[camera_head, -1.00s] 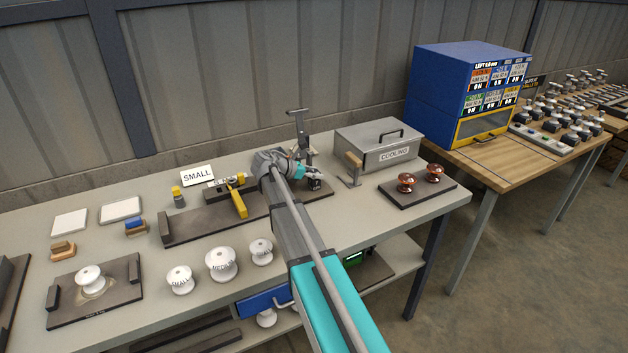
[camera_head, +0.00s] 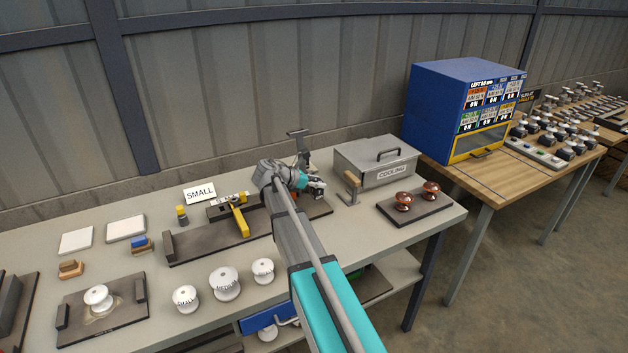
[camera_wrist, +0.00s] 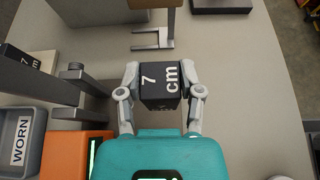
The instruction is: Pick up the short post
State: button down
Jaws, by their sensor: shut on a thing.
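A short black post marked "7 cm" (camera_wrist: 161,86) sits between the two fingertips of my gripper (camera_wrist: 160,84) in the wrist view. Both fingers touch its sides, and the gripper is shut on it. In the head view my gripper (camera_head: 314,187) is over the back part of the grey bench, left of the cooling box. The post is too small there to make out clearly. I cannot tell whether its underside touches the bench.
The metal cooling box (camera_head: 377,161) and a wooden-handled tool (camera_head: 351,187) stand right of my gripper. An upright metal stand (camera_head: 302,150) is close behind it. A grey bin marked "WORN" (camera_wrist: 19,140) is at the wrist view's left. Several white insulators (camera_head: 225,284) stand in front.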

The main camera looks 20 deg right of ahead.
jog(key=s+r+p, duration=0.6)
jog(key=s+r, duration=0.1)
jog(key=s, duration=0.5)
jog(key=shift+d+r+p, duration=0.25)
jog(key=shift+d+p, duration=0.05)
dwell(0.3)
